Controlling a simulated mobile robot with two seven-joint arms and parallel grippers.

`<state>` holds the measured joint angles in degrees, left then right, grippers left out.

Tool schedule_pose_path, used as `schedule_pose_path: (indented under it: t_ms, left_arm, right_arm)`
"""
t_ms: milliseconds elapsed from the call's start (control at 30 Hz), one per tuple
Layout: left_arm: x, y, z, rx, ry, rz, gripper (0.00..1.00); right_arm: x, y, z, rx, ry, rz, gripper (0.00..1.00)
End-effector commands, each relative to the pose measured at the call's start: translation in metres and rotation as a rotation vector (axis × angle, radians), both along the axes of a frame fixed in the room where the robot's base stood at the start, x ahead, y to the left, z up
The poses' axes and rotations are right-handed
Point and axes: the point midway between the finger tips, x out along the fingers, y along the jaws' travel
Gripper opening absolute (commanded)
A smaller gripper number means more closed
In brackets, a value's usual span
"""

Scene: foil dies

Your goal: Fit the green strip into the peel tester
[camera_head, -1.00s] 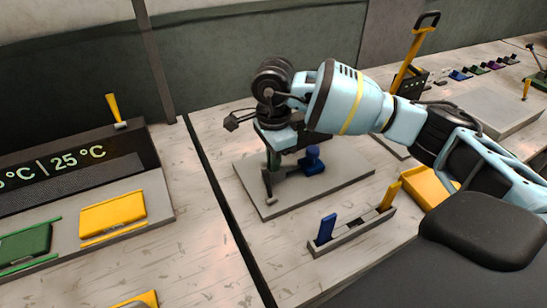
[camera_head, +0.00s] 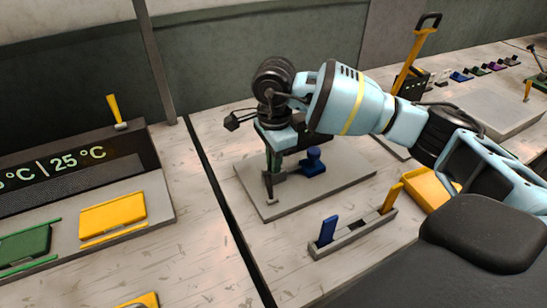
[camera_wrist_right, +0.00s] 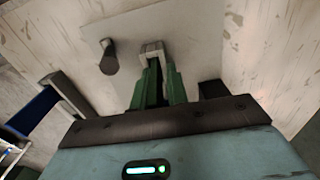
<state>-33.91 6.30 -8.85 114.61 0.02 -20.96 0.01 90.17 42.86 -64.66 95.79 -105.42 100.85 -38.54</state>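The peel tester stands on a grey base plate (camera_head: 340,185), with a blue knob (camera_head: 313,163) on its right side and a dark upright piece (camera_head: 270,187) at the front left. My right gripper (camera_head: 272,152) points down over the tester. Green (camera_head: 271,163) shows beneath it, apparently the green strip. In the right wrist view, green bars (camera_wrist_right: 150,88) stand between the fingers, close to a light grey clamp-like piece (camera_wrist_right: 152,52). The gripper seems shut on the strip. The strip's lower end is hidden, and I cannot tell whether it is seated. My left gripper is out of view.
A rack (camera_head: 345,238) in front of the tester holds a blue strip (camera_head: 328,229) and a yellow strip (camera_head: 391,197), with a dark empty slot between. A yellow tray (camera_head: 428,192) lies to the right. A display unit (camera_head: 100,155) stands left.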

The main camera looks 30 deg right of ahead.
Motion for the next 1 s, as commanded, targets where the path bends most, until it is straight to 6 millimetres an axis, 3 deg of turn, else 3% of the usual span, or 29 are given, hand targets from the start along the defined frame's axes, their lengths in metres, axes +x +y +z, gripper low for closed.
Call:
schedule_pose_path:
  t_ms: [33,167,500,633,800,1000]
  left_arm:
    - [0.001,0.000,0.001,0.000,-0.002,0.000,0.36]
    - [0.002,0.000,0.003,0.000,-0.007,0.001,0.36]
    - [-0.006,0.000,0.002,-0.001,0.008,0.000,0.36]
    - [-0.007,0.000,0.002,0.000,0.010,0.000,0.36]
    - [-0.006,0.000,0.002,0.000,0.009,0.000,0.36]
    - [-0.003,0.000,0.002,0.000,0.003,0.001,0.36]
  right_arm:
    - [-0.008,0.003,-0.009,-0.005,0.036,0.011,0.28]
    - [-0.007,0.003,0.009,-0.004,0.031,0.011,0.28]
    - [-0.004,0.002,0.082,-0.004,0.020,0.007,0.28]
    - [-0.004,0.002,0.103,-0.004,0.019,0.007,0.28]
    - [-0.004,0.002,0.119,-0.004,0.020,0.007,0.28]
    - [-0.004,0.001,0.123,-0.004,0.021,0.007,0.28]
